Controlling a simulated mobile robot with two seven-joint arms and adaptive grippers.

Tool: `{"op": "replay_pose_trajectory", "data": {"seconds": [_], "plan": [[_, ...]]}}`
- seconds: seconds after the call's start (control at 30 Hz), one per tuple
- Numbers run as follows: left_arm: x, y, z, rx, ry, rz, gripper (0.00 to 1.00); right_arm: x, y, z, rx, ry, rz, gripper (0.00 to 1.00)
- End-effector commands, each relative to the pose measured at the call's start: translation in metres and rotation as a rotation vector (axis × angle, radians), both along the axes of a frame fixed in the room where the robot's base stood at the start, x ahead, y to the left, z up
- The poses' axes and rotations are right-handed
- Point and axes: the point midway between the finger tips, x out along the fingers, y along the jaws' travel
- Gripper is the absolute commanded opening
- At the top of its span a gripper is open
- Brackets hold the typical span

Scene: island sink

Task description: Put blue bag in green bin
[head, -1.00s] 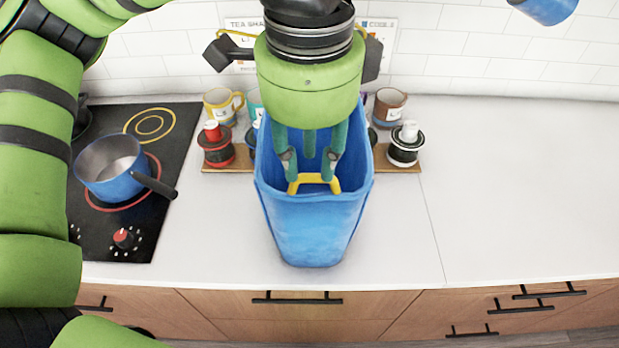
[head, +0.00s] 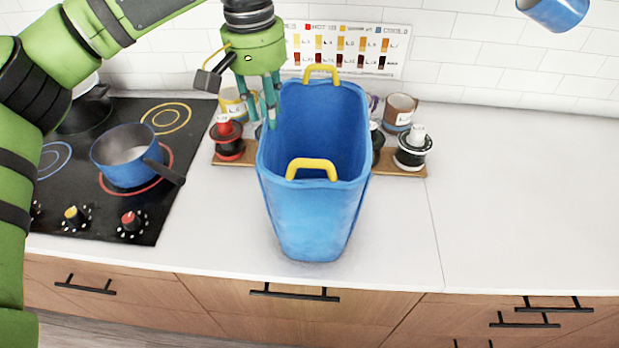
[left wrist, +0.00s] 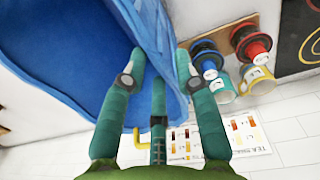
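The blue bag (head: 315,215) stands upright and open on the white counter, with a yellow handle at its front rim and another at its back rim. My left gripper (head: 264,110) points down at the bag's left rim, its fingers apart. In the left wrist view, the wall of the bag (left wrist: 60,45) runs up between the open fingers (left wrist: 152,35), with one finger on the inner side and one outside; I cannot tell whether they touch it. No green bin shows in either view. My right gripper is not in view.
A blue pot (head: 128,155) sits on the black cooktop (head: 120,215) at left. The right counter (head: 520,190) is clear.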

Motion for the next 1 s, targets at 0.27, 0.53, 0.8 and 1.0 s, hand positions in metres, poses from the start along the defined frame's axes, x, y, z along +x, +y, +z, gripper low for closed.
{"op": "replay_pose_trajectory", "data": {"seconds": [0.27,0.53,0.8,1.0], "plan": [[0.0,-0.001,-0.027,0.0,-0.001,-0.002,0.3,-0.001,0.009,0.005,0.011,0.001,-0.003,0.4],[-0.001,-0.003,-0.067,0.001,0.002,-0.004,0.3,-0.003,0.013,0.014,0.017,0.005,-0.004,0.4],[0.0,-0.004,-0.086,-0.001,-0.002,-0.004,0.3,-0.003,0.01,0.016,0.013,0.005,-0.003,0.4],[0.0,-0.005,-0.085,-0.001,-0.002,-0.004,0.06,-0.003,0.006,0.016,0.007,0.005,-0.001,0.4]]}}
